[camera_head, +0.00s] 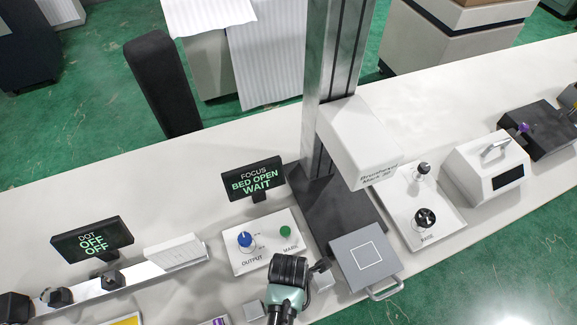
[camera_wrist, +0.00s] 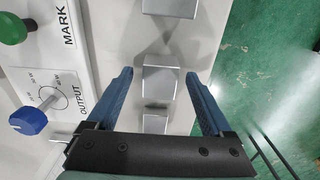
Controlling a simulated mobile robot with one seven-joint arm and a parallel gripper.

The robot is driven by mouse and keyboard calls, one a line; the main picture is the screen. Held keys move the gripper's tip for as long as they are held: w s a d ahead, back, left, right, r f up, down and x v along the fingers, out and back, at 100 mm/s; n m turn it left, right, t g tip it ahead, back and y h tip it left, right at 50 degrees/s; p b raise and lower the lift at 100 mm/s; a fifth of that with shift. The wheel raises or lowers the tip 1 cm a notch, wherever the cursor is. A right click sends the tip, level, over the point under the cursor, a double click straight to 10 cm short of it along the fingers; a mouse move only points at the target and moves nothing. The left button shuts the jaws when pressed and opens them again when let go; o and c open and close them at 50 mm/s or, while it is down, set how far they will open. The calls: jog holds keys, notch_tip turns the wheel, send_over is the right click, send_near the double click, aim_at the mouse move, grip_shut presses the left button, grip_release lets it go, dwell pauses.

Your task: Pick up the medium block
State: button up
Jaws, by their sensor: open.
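Three plain silver blocks stand in a row in the wrist view. The largest block (camera_wrist: 169,7) is at the top and cut by the frame edge. The medium block (camera_wrist: 160,83) is in the middle, and the smallest block (camera_wrist: 154,124) is below it, partly hidden by my gripper's body. My gripper (camera_wrist: 160,74) is open and empty. In the picture its two blue fingers lie either side of the medium block, with a gap on each side. In the head view my gripper (camera_head: 285,300) hides the medium block; the largest block (camera_head: 322,280) and smallest block (camera_head: 254,310) show beside it.
A control panel (camera_head: 267,257) with a blue and a green knob is behind the blocks. A grey plate with a handle (camera_head: 366,261) sits to the right under a white machine head (camera_head: 357,140). The white bench ends just in front of the blocks, above green floor.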

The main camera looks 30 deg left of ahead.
jog(key=shift+f, duration=0.3)
jog(key=shift+c, duration=0.2)
grip_shut()
jog(key=shift+r, duration=0.1)
